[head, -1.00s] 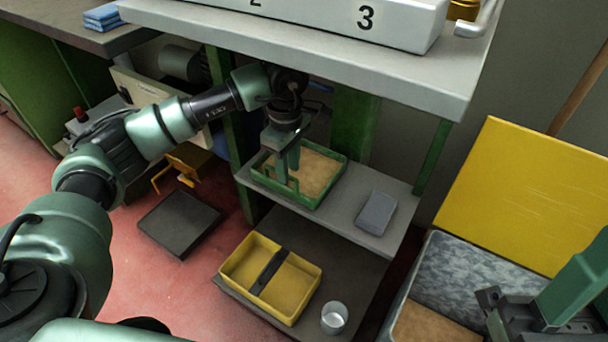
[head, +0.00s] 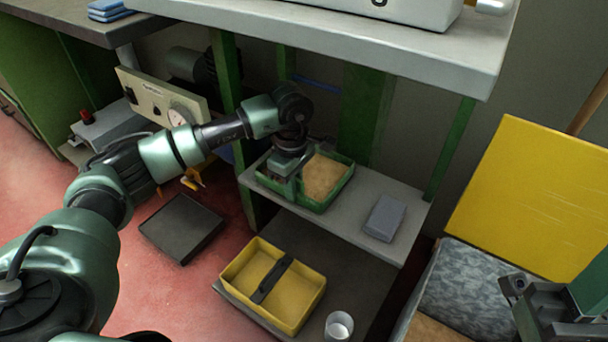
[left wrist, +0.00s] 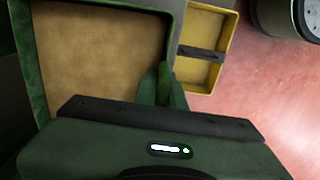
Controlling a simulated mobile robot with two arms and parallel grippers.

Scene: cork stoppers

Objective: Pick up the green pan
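The green pan (head: 336,198) sits on the grey middle shelf, with a sandy tan floor inside green walls. It also fills the upper left of the left wrist view (left wrist: 40,70). My left gripper (head: 290,192) points down at the pan's near-left side. In the left wrist view its green fingers (left wrist: 162,84) are close together at the pan's right wall, with the wall seemingly between them. The fingertips are partly hidden. The pan appears to rest on the shelf. My right gripper (head: 545,310) is partly in view at the lower right; its fingers are not clear.
A grey-blue block (head: 384,218) lies right of the pan on the shelf (head: 350,232). The pale worktop (head: 400,52) overhangs the shelf. A yellow board (head: 535,200) leans at the right.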

